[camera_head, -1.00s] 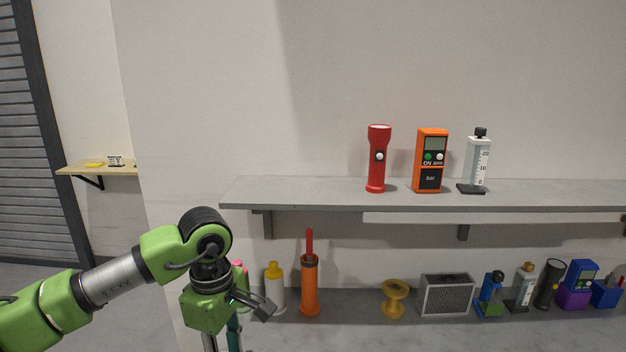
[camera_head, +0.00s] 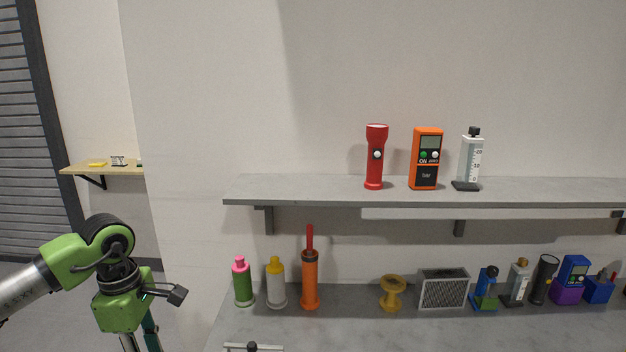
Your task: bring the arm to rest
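My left arm comes in from the left, its green wrist (camera_head: 120,305) low in the picture, in front of the floor left of the grey workbench (camera_head: 350,330). The fingers of my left gripper are cut off by the bottom edge, so I cannot tell whether they are open or shut, or hold anything. A small dark camera-like part sticks out to the right of the wrist. My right arm and gripper are not in view.
A pink-topped green bottle (camera_head: 242,284), a yellow-topped bottle (camera_head: 276,284) and an orange cylinder (camera_head: 310,278) stand at the bench's left. A yellow spool (camera_head: 391,293) and grey box (camera_head: 443,289) stand further right. A shelf (camera_head: 320,189) holds a red flashlight (camera_head: 375,158) and orange meter (camera_head: 426,159).

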